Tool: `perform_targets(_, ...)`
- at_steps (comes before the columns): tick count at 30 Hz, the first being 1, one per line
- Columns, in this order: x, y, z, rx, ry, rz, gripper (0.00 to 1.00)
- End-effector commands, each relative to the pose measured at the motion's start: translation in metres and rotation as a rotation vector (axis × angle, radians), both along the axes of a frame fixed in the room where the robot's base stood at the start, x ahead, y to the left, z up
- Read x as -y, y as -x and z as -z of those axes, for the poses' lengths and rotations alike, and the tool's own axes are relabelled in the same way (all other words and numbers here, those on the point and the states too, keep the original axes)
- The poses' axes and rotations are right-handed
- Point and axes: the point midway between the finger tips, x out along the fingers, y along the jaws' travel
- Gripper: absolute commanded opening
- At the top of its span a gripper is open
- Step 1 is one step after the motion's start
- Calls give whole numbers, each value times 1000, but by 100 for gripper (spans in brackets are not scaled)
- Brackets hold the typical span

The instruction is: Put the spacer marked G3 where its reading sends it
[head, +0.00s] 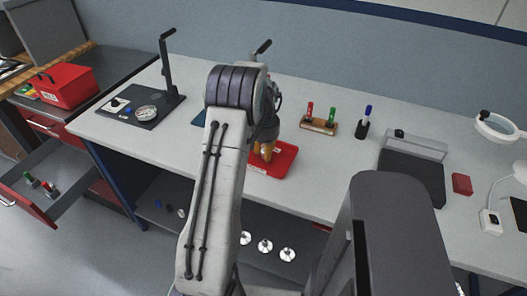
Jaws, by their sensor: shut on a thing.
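My gripper (265,153) is over the red tray (284,166) near the middle of the bench, with its orange fingers pointing down. It is shut on a small part, probably a spacer, which the fingers and arm mostly hide. I cannot read any G3 mark or tell whether the part touches the tray. No reading is legible from here.
A red box (65,86) sits on the left cabinet above an open drawer (40,190). A marker block (318,126), black cup (362,129), grey bin (411,170), red block (462,184) and lamp (497,125) stand to the right. Several silver parts (265,245) lie on the lower shelf.

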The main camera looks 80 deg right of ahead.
Motion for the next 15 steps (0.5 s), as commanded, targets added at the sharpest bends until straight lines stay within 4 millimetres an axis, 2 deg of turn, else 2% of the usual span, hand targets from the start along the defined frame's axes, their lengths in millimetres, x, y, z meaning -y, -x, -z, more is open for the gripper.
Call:
perform_targets(5, 0, 0, 4, 0, 0, 0, 0)
perform_targets(6, 0, 0, 3, 0, 0, 0, 30)
perform_targets(12, 0, 0, 3, 0, 0, 0, 46)
perform_targets(15, 0, 0, 3, 0, 0, 0, 46)
